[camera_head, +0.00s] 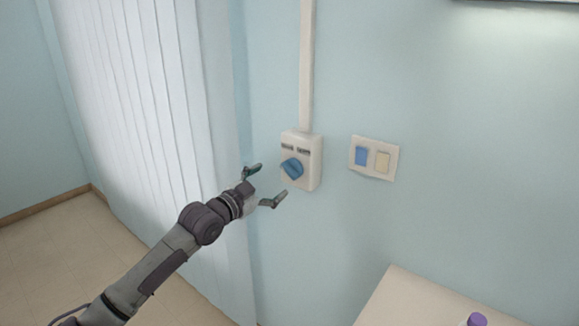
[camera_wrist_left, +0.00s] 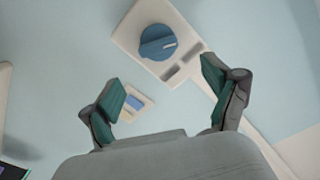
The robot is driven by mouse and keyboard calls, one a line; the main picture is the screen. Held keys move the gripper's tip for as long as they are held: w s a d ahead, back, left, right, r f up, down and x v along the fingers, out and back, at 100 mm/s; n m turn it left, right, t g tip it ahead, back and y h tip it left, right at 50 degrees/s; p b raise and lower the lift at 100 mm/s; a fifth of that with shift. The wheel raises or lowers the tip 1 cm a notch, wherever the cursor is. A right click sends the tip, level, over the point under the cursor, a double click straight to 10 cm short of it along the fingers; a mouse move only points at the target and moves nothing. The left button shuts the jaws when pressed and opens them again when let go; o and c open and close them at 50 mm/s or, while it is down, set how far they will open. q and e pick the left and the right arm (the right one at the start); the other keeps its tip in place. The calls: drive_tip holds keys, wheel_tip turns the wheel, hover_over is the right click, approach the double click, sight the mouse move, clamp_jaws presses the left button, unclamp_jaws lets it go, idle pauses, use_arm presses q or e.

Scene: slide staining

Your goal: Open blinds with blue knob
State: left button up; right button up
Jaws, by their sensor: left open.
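The blue knob (camera_head: 292,168) sits on a white control box (camera_head: 316,172) on the wall, below a vertical white conduit. In the left wrist view the blue knob (camera_wrist_left: 158,42) shows beyond the fingertips, with a pale mark on it. The white vertical blinds (camera_head: 140,100) hang at the left and look closed. My left gripper (camera_head: 266,186) is open and empty, just left of and below the knob, apart from it. In the left wrist view its two fingers (camera_wrist_left: 165,88) are spread wide with nothing between them. My right gripper is not in view.
A switch plate (camera_head: 374,176) with a blue and a cream rocker is on the wall right of the box. A pale table top (camera_head: 420,302) with a purple-capped item (camera_head: 477,320) is at the lower right.

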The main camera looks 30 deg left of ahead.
sight(288, 170)
use_arm(q)
drive_tip(key=w, duration=0.2)
drive_tip(key=w+p, duration=0.1)
drive_tip(key=w, duration=0.4)
drive_tip(key=shift+w+d, duration=0.1)
drive_tip(key=shift+d, duration=0.15)
drive_tip(key=shift+w+d+p, duration=0.1)
drive_tip(key=shift+w+p, duration=0.2)
drive_tip(key=shift+w, duration=0.35)
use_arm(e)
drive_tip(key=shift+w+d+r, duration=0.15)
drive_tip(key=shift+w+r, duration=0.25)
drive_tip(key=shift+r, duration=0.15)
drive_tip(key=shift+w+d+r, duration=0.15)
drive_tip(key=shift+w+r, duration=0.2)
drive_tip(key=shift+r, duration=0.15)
use_arm(q)
drive_tip(key=shift+c, duration=0.3)
drive_tip(key=c, duration=1.1)
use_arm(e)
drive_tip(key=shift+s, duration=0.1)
